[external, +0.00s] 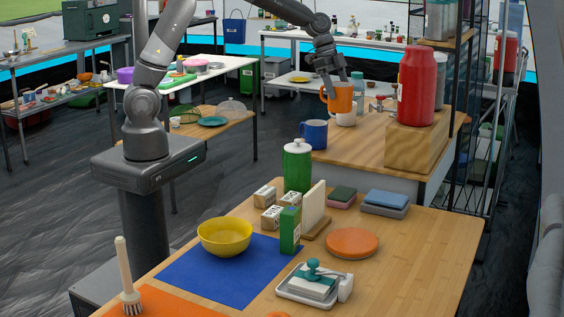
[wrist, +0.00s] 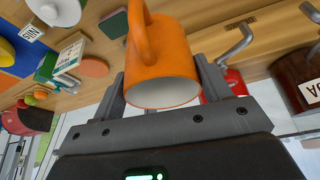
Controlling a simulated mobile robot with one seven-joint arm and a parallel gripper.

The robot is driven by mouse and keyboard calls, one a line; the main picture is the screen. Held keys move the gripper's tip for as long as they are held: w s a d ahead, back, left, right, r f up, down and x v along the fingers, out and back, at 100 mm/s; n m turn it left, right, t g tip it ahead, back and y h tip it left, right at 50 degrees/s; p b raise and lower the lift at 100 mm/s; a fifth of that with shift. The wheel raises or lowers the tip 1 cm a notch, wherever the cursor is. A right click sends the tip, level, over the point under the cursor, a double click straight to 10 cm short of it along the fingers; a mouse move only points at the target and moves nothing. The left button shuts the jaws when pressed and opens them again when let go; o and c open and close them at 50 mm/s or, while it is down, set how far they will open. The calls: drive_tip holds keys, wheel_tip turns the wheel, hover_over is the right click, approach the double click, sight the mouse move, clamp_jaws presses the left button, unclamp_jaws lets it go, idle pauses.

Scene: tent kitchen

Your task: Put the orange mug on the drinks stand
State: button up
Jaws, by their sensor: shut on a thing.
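My gripper (external: 337,82) is shut on the orange mug (external: 339,101) and holds it upright near the back of a wooden-topped counter (external: 356,153), which looks like the drinks stand. In the wrist view, the orange mug (wrist: 163,72) sits between the two fingers, with its pale inside and its handle showing. In the external view, a white cup (external: 346,119) shows just below and partly behind the mug. I cannot tell whether the mug's base touches anything.
A blue mug (external: 313,134) stands at the counter's left front. A red dispenser (external: 416,86) stands on a wooden block (external: 414,146) at the right. A bottle (external: 358,90) is close behind the mug. The counter's front middle is clear. A nearer table (external: 413,262) holds several kitchen items.

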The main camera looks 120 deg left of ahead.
drive_tip(key=s+a, duration=0.8)
drive_tip(key=a, duration=0.1)
drive_tip(key=shift+s+a+f, duration=0.55)
drive_tip(key=shift+a+f, duration=1.25)
drive_tip(key=shift+f, duration=0.8)
drive_tip(key=shift+s+a+f, duration=0.5)
drive_tip(key=shift+a+f, duration=1.35)
drive_tip(key=shift+f, duration=0.7)
drive_tip(key=shift+s+a+f, duration=0.55)
drive_tip(key=shift+a+f, duration=1.25)
drive_tip(key=shift+f, duration=0.8)
drive_tip(key=o, duration=1)
drive_tip(key=shift+f, duration=0.1)
